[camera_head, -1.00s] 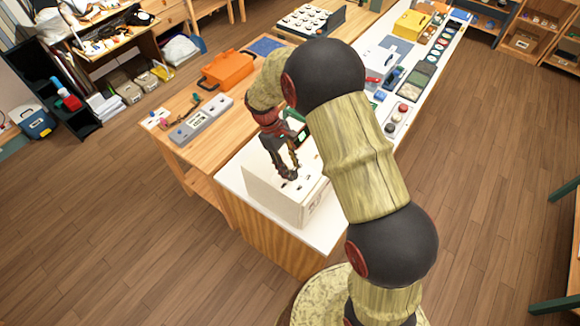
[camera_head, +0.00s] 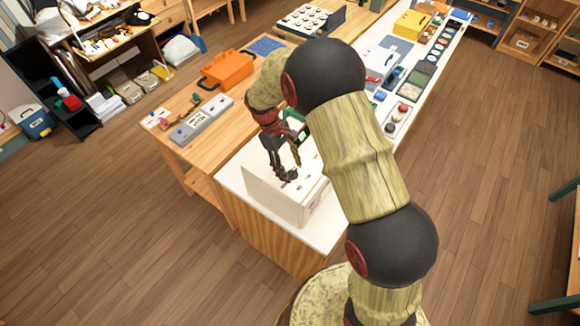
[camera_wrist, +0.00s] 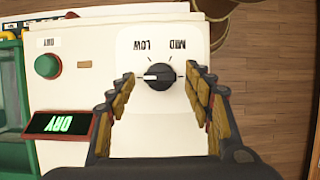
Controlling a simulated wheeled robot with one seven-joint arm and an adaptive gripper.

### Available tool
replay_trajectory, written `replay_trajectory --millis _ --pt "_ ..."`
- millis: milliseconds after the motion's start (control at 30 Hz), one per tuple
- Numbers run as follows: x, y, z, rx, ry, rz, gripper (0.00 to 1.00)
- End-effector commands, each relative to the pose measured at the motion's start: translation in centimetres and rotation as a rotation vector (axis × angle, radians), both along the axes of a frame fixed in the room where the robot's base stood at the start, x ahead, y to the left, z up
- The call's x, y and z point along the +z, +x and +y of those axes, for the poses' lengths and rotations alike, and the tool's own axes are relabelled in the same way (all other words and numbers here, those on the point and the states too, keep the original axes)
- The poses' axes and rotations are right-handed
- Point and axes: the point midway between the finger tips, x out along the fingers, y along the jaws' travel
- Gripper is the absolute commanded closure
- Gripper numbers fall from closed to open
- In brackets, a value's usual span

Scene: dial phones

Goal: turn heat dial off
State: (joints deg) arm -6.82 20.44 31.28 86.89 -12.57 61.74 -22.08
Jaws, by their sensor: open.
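The black heat dial (camera_wrist: 158,76) sits on the white top of a box-like appliance (camera_head: 275,203). Its white pointer line points left in the wrist view. Upside-down labels LOW and MID stand above it; other label spots are hidden by my fingers. My gripper (camera_wrist: 160,80) is open, with one finger on each side of the dial and gaps visible between fingers and dial. In the head view my gripper (camera_head: 287,178) is low over the appliance top, and the dial cannot be made out there.
Beside the dial are a green button (camera_wrist: 47,66) labelled DRY and a dark display (camera_wrist: 58,124) reading DRY. A green object (camera_wrist: 10,95) stands at the left edge. The white counter (camera_head: 234,178) holds more devices behind; an orange case (camera_head: 228,70) lies on the wooden table.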

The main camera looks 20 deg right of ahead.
Motion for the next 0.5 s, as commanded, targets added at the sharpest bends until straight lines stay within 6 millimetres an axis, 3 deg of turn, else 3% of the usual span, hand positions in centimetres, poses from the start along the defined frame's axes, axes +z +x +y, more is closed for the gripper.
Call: replay_trajectory --millis 167,500 --pt "1.5 0.6 0.4 0.001 0.0 -0.004 0.48" --pt "7.7 2.7 2.0 0.001 0.0 -0.004 0.48"
